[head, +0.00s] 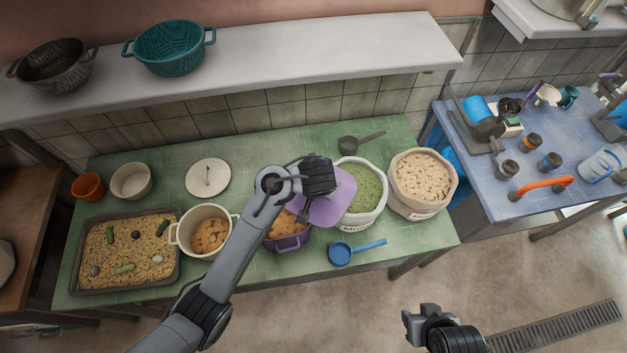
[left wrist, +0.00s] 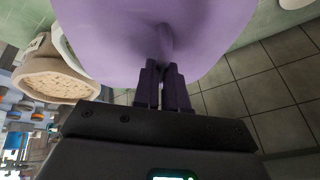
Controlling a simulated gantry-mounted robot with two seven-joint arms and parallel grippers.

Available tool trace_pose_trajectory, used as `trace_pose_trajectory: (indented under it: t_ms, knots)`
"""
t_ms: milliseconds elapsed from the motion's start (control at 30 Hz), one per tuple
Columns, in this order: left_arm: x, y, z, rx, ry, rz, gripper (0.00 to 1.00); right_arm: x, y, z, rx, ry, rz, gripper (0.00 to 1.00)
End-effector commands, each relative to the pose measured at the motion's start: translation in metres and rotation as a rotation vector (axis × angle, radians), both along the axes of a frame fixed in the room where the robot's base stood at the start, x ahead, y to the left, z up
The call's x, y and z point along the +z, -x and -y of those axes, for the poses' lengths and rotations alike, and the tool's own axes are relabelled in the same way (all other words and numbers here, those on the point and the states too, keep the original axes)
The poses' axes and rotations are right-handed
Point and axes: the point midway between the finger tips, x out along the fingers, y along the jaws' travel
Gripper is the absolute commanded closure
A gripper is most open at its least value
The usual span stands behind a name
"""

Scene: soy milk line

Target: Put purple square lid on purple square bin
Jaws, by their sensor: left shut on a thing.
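The purple lid (head: 332,207) is held by my left gripper (head: 312,190) and also fills the top of the left wrist view (left wrist: 130,30). The fingers (left wrist: 164,72) are shut on the lid's raised handle. The purple bin (head: 287,243) stands on the green table and holds orange-brown contents. The lid is above and to the right of the bin, tilted, and the bin is partly hidden by my left arm. My right gripper (head: 410,317) is at the lower right, over the floor and away from the table; its opening is unclear.
A blue scoop (head: 341,254) lies in front. A shelf (head: 300,53) runs behind.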

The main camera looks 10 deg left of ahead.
Motion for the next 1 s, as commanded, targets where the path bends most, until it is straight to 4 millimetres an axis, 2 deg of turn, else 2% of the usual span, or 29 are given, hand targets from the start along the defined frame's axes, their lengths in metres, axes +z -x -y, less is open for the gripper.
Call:
trace_pose_trajectory:
  t_ms: [33, 267, 500, 600, 800, 1000]
  knots:
    - [0.003, 0.002, -0.002, -0.079, -0.002, -0.004, 1.0, 0.015, 0.0, 0.001, 0.001, 0.002, 0.001, 0.57]
    - [-0.016, 0.026, -0.019, -0.419, -0.009, -0.003, 1.0, 0.047, 0.0, -0.001, 0.001, -0.002, 0.003, 0.57]
    - [-0.037, 0.071, -0.051, -0.639, -0.009, -0.004, 1.0, 0.079, 0.0, -0.003, -0.003, -0.009, 0.003, 0.57]
    - [-0.044, 0.091, -0.065, -0.698, -0.008, -0.005, 1.0, 0.09, 0.0, -0.003, -0.005, -0.009, 0.004, 0.57]
    - [-0.051, 0.117, -0.082, -0.761, -0.003, 0.001, 1.0, 0.103, 0.0, -0.002, -0.004, -0.008, 0.003, 0.57]
    - [-0.055, 0.123, -0.089, -0.782, -0.002, 0.003, 1.0, 0.103, 0.0, -0.001, -0.001, -0.003, 0.004, 0.57]
